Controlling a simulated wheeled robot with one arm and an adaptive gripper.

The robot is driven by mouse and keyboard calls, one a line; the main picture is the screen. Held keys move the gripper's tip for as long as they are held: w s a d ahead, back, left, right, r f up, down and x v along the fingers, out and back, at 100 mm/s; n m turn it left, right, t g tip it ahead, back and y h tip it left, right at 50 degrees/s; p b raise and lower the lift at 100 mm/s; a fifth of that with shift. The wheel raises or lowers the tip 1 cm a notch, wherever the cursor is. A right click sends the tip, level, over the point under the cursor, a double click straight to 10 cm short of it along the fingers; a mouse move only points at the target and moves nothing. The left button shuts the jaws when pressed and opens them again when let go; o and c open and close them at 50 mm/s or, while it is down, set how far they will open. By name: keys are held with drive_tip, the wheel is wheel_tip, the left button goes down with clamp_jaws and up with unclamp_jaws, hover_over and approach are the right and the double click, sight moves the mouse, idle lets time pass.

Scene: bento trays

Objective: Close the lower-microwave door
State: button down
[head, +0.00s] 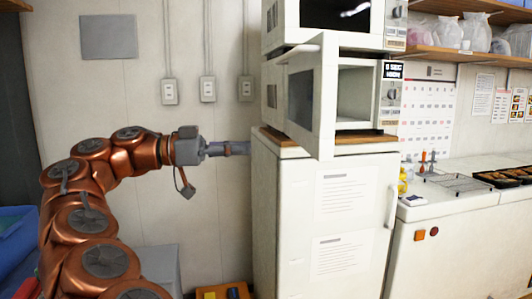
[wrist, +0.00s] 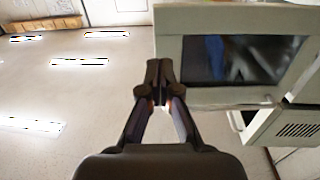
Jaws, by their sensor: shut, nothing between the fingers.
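The lower microwave stands on a wooden board on top of a white fridge. Its white door (head: 326,105) with a dark window is swung open toward the viewer, hinged at the left. The pale cavity (head: 354,95) shows, and the control panel is at its right. My gripper (head: 246,148) is left of the fridge's upper part, lower than most of the door. In the wrist view, my gripper (wrist: 160,102) is shut and empty. The door (wrist: 205,18) with its dark window fills the upper right there, beside the fingertips. I cannot tell whether they touch it.
An upper microwave (head: 336,18) sits directly above. The fridge (head: 330,225) carries paper sheets and a handle. A counter (head: 480,225) with a rack and trays is at the right. The wall with outlets (head: 208,89) is behind my arm.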

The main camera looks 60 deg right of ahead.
sight(317, 146)
drive_tip(key=shift+b+x, duration=3.8)
drive_tip(key=shift+x, duration=3)
drive_tip(key=shift+s+f, duration=0.1)
